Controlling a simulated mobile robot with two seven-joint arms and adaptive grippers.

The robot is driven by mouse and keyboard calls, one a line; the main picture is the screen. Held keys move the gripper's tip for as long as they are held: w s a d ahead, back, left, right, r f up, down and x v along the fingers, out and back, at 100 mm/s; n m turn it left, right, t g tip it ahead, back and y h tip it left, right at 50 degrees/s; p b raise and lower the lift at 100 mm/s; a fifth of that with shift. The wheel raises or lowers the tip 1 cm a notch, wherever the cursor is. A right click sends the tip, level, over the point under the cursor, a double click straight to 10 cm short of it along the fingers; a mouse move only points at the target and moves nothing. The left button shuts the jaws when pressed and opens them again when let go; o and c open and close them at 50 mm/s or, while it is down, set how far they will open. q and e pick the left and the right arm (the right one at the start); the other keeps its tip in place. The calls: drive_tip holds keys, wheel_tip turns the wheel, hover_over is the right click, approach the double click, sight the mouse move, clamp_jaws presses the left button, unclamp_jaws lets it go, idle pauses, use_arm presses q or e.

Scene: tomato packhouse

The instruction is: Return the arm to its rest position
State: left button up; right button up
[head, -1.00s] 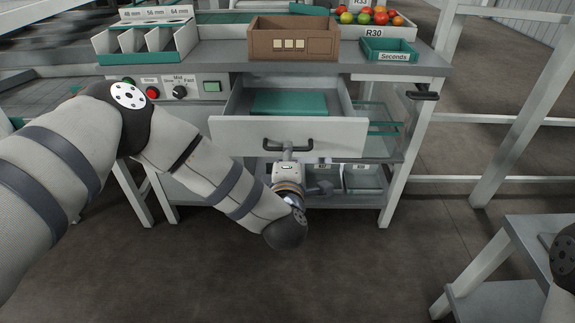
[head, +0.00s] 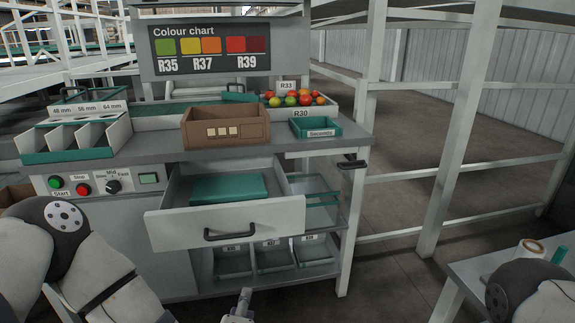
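My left arm comes in from the lower left. Its gripper (head: 242,301) shows only in part at the bottom edge of the head view, below the drawer handle (head: 230,232) and apart from it. I see a narrow grey fingertip end there; whether the fingers are open or shut I cannot tell. I see nothing held, but the lower part of the gripper is cut off. Part of my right arm shows at the lower right edge, and its gripper is out of view.
The drawer (head: 180,231) stands open with a green item (head: 228,188) inside. A brown box (head: 226,127), a green Seconds tray (head: 316,127) and a sizing rack (head: 75,137) stand on the bench. Several crates (head: 271,258) sit below. A side table (head: 482,268) is at the lower right.

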use_arm(q)
drive_tip(key=s+a+f+m+g+h, duration=0.1)
drive_tip(key=s+f+m+g, duration=0.25)
drive_tip(key=s, duration=0.35)
drive_tip(key=s+f+m+g+h+p, duration=0.1)
drive_tip(key=s+f+m+g, duration=0.3)
drive_tip(key=s, duration=0.4)
drive_tip(key=s+a+f+m+g+h, duration=0.1)
drive_tip(key=s+f+m+g, duration=0.15)
drive_tip(key=s+f, duration=0.35)
drive_tip(key=s+a+r+m+g+y, duration=0.1)
drive_tip(key=s+a+m+g, duration=0.2)
drive_tip(key=s, duration=0.6)
drive_tip(key=s+a+r+m+g+p, duration=0.1)
drive_tip(key=s+a+m+g, duration=0.2)
drive_tip(key=s+a, duration=0.3)
drive_tip(key=s, duration=0.4)
drive_tip(key=shift+r+y, duration=0.15)
drive_tip(key=shift+y, duration=0.25)
use_arm(e)
drive_tip(key=shift+t, duration=0.6)
drive_tip(key=w+r, duration=0.3)
